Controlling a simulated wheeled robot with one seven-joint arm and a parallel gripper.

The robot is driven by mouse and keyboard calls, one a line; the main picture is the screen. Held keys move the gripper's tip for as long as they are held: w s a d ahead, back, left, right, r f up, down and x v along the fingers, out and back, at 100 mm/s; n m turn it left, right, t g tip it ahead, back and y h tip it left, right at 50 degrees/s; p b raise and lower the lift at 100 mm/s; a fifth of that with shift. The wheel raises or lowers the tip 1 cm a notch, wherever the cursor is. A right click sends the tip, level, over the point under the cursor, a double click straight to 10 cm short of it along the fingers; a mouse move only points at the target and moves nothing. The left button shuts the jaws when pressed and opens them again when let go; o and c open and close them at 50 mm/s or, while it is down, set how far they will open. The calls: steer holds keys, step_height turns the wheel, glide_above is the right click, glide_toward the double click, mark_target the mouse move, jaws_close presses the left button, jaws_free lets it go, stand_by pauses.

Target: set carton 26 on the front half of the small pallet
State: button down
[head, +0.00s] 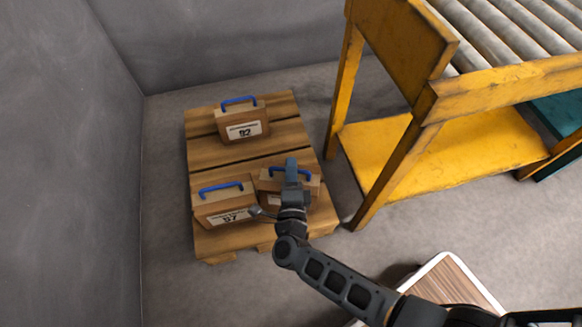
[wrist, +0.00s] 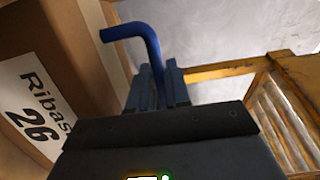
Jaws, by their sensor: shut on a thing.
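Carton 26 (wrist: 50,50) is a brown box with a blue handle (wrist: 148,45) and a white label reading "Ribas 26" in the wrist view. My gripper (wrist: 160,85) is shut on that handle. In the head view my gripper (head: 291,170) is over the front right of the small wooden pallet (head: 196,160), and it partly hides carton 26 (head: 309,187) and its label. The carton appears upright at the pallet's front half, to the right of carton 57. Whether its base touches the boards cannot be told.
Carton 57 (head: 224,203) stands on the pallet's front left, close beside carton 26. Carton 92 (head: 243,124) stands on the back half. A yellow roller conveyor frame (head: 400,165) is right of the pallet. Grey walls (head: 70,150) bound the left and back.

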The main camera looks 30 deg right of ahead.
steer(key=c, duration=1.5)
jaws_free()
steer(key=shift+f, duration=0.15)
steer(key=o, duration=0.4)
steer(key=shift+s+r, duration=0.15)
steer(key=shift+r, duration=0.05)
steer(key=p+v, duration=0.2)
steer(key=v, duration=0.9)
steer(key=shift+s+a, duration=0.2)
steer(key=shift+s, duration=0.15)
